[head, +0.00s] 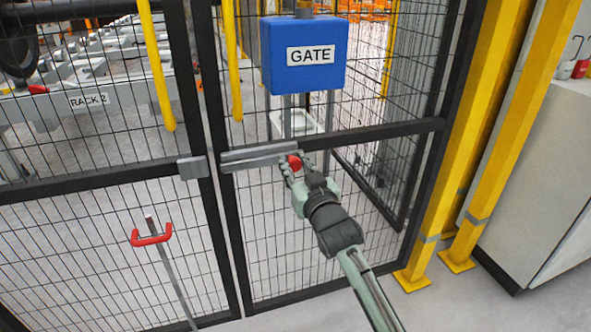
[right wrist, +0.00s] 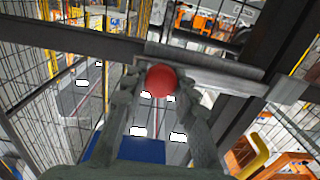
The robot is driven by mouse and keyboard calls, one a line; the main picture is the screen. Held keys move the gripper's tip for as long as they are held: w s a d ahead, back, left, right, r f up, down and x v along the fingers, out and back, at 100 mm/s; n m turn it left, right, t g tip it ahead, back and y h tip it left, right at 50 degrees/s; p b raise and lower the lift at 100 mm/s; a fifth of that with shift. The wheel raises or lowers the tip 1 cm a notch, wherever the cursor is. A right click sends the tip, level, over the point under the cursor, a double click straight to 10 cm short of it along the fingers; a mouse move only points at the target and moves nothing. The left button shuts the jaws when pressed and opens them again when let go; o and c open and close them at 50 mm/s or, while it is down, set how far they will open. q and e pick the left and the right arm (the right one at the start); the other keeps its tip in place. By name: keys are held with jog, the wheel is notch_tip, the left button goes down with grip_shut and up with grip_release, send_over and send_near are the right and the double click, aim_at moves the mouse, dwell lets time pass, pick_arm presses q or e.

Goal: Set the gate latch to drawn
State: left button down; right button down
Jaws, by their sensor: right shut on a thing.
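The gate latch (head: 250,157) is a grey horizontal bar on the middle rail of the mesh gate. Its round red knob (head: 294,162) is at the bar's right end. A grey keeper block (head: 193,168) sits on the left gate frame, with a gap between it and the bar. My right gripper (head: 291,167) is shut on the red knob. In the right wrist view the knob (right wrist: 161,81) shows between the two fingers (right wrist: 160,92), and the latch bar (right wrist: 205,66) runs behind it. My left gripper is not in view.
A blue box labelled GATE (head: 304,55) hangs above the latch. A red-handled grey rod (head: 152,237) stands before the left mesh panel. Yellow posts (head: 484,130) and a pale cabinet (head: 545,170) are at the right. RACK 2 (head: 88,101) lies behind the mesh.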

jog(key=shift+w+d, duration=0.15)
jog(key=shift+d, duration=0.1)
jog(key=c, duration=1.2)
grip_release()
jog(key=shift+s, duration=0.35)
jog(key=v, duration=1.1)
jog(key=shift+s+d+r, duration=0.1)
jog(key=shift+d, duration=0.05)
